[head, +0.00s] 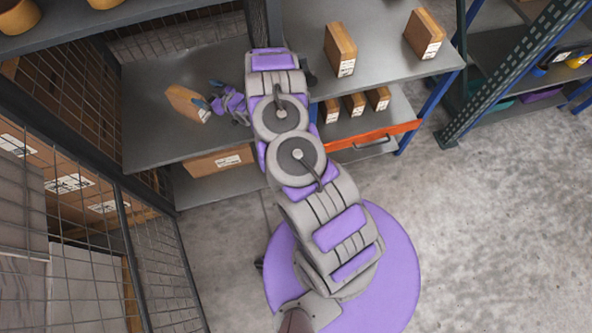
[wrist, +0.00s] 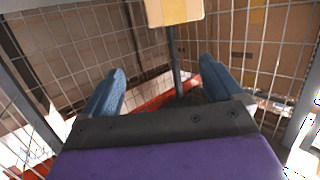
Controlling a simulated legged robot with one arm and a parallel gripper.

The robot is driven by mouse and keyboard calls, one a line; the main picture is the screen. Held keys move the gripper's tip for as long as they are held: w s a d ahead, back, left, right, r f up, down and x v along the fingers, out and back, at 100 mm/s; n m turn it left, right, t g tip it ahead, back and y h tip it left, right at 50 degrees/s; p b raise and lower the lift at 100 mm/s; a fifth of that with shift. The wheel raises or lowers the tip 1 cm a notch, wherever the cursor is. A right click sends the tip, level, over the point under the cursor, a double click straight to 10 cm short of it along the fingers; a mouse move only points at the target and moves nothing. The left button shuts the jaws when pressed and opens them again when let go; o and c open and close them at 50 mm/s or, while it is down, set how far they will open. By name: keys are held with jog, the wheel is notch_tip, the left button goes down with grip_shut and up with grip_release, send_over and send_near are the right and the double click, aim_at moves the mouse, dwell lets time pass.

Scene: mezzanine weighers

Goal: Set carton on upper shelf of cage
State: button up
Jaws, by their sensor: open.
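A small tan carton (head: 184,103) with a white label appears on the grey middle shelf (head: 150,140) of the mesh cage. Its lower end shows at the top of the wrist view (wrist: 175,11). My gripper (head: 205,104) is at the carton's right in the head view. In the wrist view my blue fingers (wrist: 165,78) are spread wide with nothing between them, and the carton is beyond their tips. Whether a fingertip touches it I cannot tell from the head view.
A higher shelf (head: 75,30) with round brown items is at the top left. Below the middle shelf lies a larger box (head: 220,160). Wire mesh (head: 75,200) closes the left side. A rack at right holds several cartons (head: 340,50). Bare floor (head: 480,230) lies at the right.

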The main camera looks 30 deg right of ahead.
notch_tip(320, 180, up, 11)
jog(key=a+g+h, duration=0.2)
jog(key=g+h, duration=0.1)
jog(key=s+d+r+m+g+h, duration=0.2)
jog(key=s+r+g, duration=0.2)
jog(key=s+r, duration=0.6)
jog(key=s+r+m+g, duration=0.1)
jog(key=s+r+g, duration=0.2)
jog(key=s, duration=1.2)
jog(key=s+r+g, duration=0.3)
jog(key=s+r, duration=0.1)
jog(key=s, duration=1.2)
jog(key=s+r+m+g+h, duration=0.1)
jog(key=s+r+g, duration=0.2)
jog(key=s, duration=1.2)
jog(key=shift+s+r+m, duration=0.15)
jog(key=shift+r+m, duration=0.15)
jog(key=shift+r, duration=0.5)
jog(key=shift+c, duration=0.3)
